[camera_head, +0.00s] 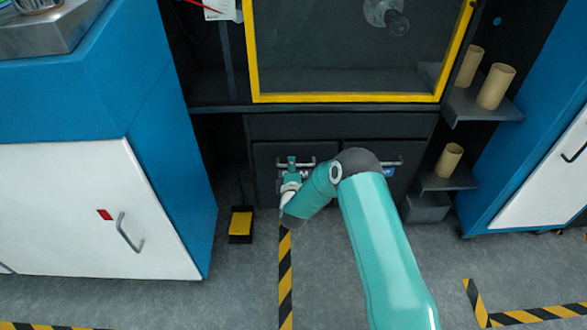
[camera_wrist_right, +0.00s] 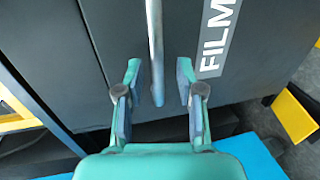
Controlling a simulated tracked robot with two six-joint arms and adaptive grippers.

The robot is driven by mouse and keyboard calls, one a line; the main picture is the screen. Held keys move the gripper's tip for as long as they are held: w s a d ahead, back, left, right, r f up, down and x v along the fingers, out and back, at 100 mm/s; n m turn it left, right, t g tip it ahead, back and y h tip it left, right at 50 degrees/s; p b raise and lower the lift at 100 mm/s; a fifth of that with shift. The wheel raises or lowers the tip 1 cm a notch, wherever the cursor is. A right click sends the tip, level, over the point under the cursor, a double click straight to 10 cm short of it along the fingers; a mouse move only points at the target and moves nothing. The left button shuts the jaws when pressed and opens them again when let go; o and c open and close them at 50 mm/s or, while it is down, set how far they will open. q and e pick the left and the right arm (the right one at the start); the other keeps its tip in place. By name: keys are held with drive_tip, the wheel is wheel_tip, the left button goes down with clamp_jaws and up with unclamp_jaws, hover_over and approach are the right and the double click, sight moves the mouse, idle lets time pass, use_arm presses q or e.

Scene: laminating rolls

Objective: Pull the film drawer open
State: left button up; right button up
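The film drawer (camera_head: 266,172) is a dark grey front low in the machine, and it looks closed. Its metal bar handle (camera_head: 306,164) is partly hidden by my right gripper (camera_head: 291,164). In the right wrist view, the handle (camera_wrist_right: 155,40) runs between the two fingers of my right gripper (camera_wrist_right: 158,85). The fingers are open, with a gap on both sides of the bar. White letters "FILM" (camera_wrist_right: 215,38) are printed on the drawer front beside the handle. My left gripper is not in view.
A second drawer with a handle (camera_head: 388,163) and a blue label sits to the right, partly behind my arm. A yellow pedal (camera_head: 241,223) stands on the floor at left. Blue cabinets flank the machine. Cardboard tubes (camera_head: 495,86) stand on shelves at right.

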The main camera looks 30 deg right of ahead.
drive_tip(key=shift+w+d, duration=0.3)
drive_tip(key=shift+w, duration=0.1)
drive_tip(key=shift+f, duration=0.1)
clamp_jaws()
